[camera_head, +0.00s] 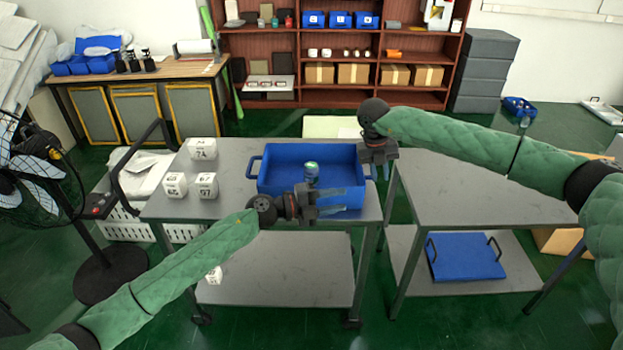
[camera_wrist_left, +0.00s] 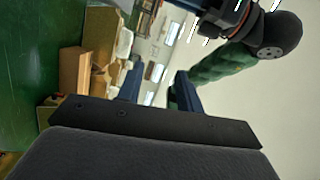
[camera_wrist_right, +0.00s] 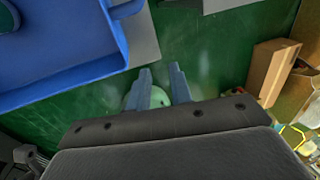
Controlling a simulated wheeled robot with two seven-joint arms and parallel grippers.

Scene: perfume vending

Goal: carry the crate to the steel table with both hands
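My left gripper (camera_head: 332,203) is open and empty over the crate's front edge, pointing right. My right gripper (camera_head: 379,170) points down by the crate's right handle, open with a narrow gap, holding nothing visible. A second grey table (camera_head: 480,185) stands to the right, its top clear.
Several white numbered boxes (camera_head: 174,185) stand left of the crate. A blue tray-like crate (camera_head: 465,257) lies on the right table's lower shelf. A narrow gap separates the tables. A black fan (camera_head: 35,165) stands at the left; shelves (camera_head: 340,95) line the back.

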